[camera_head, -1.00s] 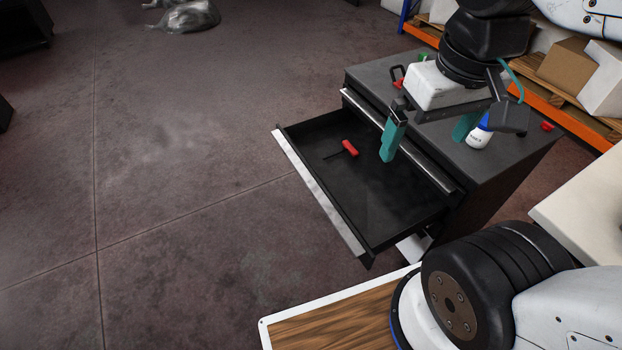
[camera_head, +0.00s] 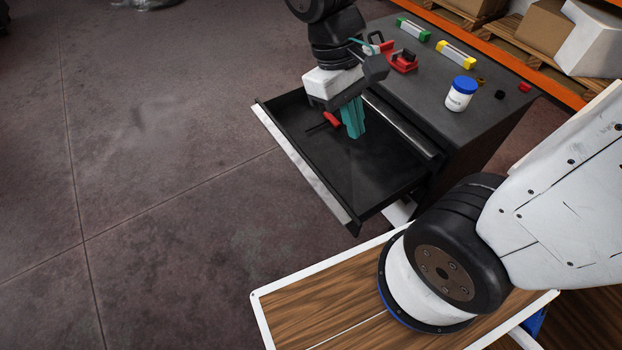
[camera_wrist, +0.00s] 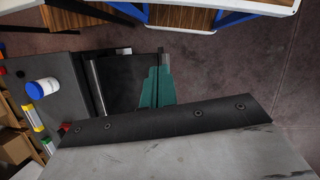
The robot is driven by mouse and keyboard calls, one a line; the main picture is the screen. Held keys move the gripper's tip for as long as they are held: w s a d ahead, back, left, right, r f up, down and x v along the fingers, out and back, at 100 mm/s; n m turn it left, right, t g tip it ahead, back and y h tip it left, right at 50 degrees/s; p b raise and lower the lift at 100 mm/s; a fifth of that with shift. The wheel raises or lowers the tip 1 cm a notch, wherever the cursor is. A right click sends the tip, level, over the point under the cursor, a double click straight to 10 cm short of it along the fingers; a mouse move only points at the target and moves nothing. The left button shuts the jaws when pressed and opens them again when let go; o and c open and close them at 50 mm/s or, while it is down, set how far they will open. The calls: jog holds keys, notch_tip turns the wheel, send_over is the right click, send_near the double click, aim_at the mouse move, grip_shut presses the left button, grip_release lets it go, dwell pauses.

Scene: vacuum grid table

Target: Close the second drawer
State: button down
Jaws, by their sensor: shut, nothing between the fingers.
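The open drawer (camera_head: 303,180) sticks out of the dark cabinet (camera_head: 440,85) toward the left in the head view, with a light strip along its front edge. A red-handled tool (camera_head: 331,119) lies in it. My gripper (camera_head: 355,136) has teal fingers, shut with nothing between them, pointing down over the drawer near the red-handled tool. Whether the fingertips touch the drawer is hard to tell. In the wrist view the teal fingers (camera_wrist: 158,88) show over the dark drawer interior (camera_wrist: 125,82), and my gripper body hides part of the drawer.
On the cabinet top stand a white jar with a blue lid (camera_head: 461,93), a red clamp-like tool (camera_head: 402,61), a green level (camera_head: 413,29) and a yellow level (camera_head: 456,54). Orange shelving (camera_head: 500,60) with boxes is behind. The floor (camera_head: 150,180) left of the drawer is clear.

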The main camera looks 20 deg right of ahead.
jog(key=w+a+f+n+g+h, duration=0.1)
jog(key=w+a+f+n+h, duration=0.2)
jog(key=f, duration=0.4)
jog(key=w+a+f+n+h, duration=0.1)
jog(key=w+f+n+h, duration=0.25)
jog(key=f, duration=0.35)
jog(key=n+t+h, duration=0.3)
jog(key=n+t, duration=0.3)
jog(key=n, duration=0.4)
send_near(320, 179)
jog(key=x, duration=0.6)
jog(key=shift+d, duration=0.15)
